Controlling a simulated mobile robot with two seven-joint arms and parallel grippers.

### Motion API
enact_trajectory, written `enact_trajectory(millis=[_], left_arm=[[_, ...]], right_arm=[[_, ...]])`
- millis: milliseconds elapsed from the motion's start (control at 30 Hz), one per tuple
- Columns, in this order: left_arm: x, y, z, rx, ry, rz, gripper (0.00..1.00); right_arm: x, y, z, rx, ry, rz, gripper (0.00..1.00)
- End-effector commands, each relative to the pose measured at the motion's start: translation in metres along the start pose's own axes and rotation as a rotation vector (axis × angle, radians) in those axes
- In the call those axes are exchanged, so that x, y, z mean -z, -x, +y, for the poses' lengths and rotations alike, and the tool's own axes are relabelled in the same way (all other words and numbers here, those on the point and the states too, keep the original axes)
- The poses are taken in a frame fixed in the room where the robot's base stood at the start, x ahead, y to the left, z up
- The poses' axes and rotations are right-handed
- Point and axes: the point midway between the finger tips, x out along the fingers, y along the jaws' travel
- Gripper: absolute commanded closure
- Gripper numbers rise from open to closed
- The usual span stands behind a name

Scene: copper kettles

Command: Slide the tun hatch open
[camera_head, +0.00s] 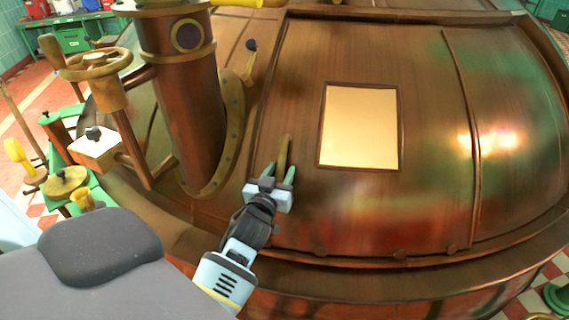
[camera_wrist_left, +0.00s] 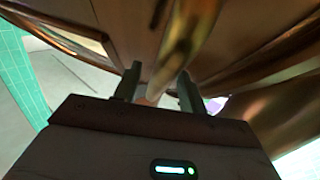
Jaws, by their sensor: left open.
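The tun hatch (camera_head: 425,205) is a curved copper panel on the domed tun, with a pale square window (camera_head: 360,125) in it. It looks shut, with no visible gap. A brass bar handle (camera_head: 284,150) stands at its left side. My left gripper (camera_head: 279,173) is open at the lower end of this handle, with its fingers on either side of it. In the left wrist view the handle (camera_wrist_left: 182,40) shows blurred just beyond the open fingers (camera_wrist_left: 158,86). I cannot tell whether they touch it. My right gripper is not in view.
A thick copper pipe (camera_head: 187,105) with a flanged base rises left of the handle. A small lever with a dark knob (camera_head: 251,46) stands behind. A handwheel (camera_head: 95,65) and a white box (camera_head: 97,148) are at the left. The tun's rim curves along the front.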

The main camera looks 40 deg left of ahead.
Motion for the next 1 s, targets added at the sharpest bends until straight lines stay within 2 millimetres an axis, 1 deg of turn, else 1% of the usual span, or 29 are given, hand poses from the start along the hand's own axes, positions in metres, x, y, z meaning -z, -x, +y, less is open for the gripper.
enact_trajectory(millis=[167, 400, 433, 733, 1000], left_arm=[[-0.0005, 0.0006, 0.0006, 0.002, 0.0, -0.001, 0.59], [-0.0001, 0.0006, 0.0007, 0.002, 0.0, 0.0, 0.59], [0.0, 0.0006, 0.0006, 0.002, 0.0, 0.0, 0.6], [-0.0001, 0.0006, 0.0006, 0.002, 0.0, 0.0, 0.99], [-0.0001, 0.0005, 0.0005, 0.002, 0.0, 0.0, 1.0]], right_arm=[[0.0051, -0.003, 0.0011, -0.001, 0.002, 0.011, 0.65], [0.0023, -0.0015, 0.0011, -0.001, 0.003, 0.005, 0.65], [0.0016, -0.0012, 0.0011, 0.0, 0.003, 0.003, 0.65], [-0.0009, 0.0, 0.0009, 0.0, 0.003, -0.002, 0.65], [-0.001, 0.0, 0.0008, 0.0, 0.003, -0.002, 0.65]])
